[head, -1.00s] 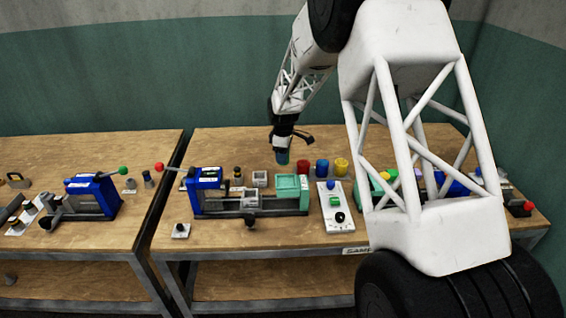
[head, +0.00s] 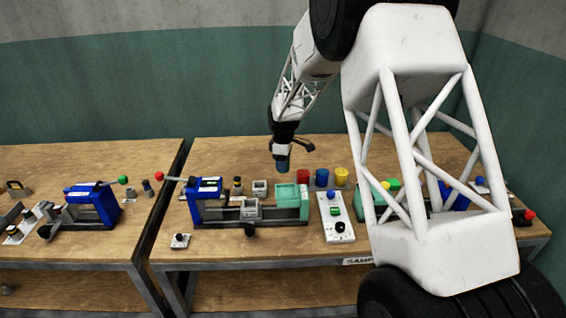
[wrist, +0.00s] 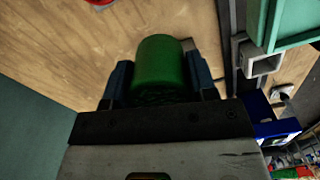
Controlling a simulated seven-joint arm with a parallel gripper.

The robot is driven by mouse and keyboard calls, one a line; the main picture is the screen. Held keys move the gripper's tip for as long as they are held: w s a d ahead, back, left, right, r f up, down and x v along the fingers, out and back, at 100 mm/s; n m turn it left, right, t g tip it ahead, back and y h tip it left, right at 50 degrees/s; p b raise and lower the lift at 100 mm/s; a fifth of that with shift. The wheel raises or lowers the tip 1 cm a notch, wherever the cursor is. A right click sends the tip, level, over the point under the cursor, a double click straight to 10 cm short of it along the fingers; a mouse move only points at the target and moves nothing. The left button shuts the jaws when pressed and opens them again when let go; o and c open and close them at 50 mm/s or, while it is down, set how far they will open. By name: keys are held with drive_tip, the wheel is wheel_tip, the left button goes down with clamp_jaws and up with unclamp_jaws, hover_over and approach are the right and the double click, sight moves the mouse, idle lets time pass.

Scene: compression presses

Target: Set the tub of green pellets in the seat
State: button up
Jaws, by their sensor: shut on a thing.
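My gripper (head: 283,164) hangs above the back of the right-hand table, behind the press, pointing down. It is shut on the tub of green pellets (wrist: 159,62), which shows between both fingers in the wrist view. In the head view only the tub's small greenish lower end shows under the fingers. The press has a blue head (head: 205,187), a dark rail and a pale green block (head: 292,197). A small grey square holder (head: 250,209), which looks like the seat, sits on the rail between them and is apart from the tub.
Red (head: 303,177), blue (head: 321,178) and yellow (head: 341,177) tubs stand just right of my gripper. A grey open box (head: 260,187) and a small dark bottle (head: 237,186) stand behind the press. A white control panel (head: 336,216) is right of it. A red-knobbed lever projects left.

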drive_tip(key=s+r, duration=0.8)
drive_tip(key=s, duration=0.5)
drive_tip(key=shift+s+r, duration=0.15)
drive_tip(key=shift+d, duration=0.1)
drive_tip(key=shift+f, duration=2.95)
drive_tip(key=shift+f, duration=0.75)
idle(0.5)
drive_tip(key=o, duration=1)
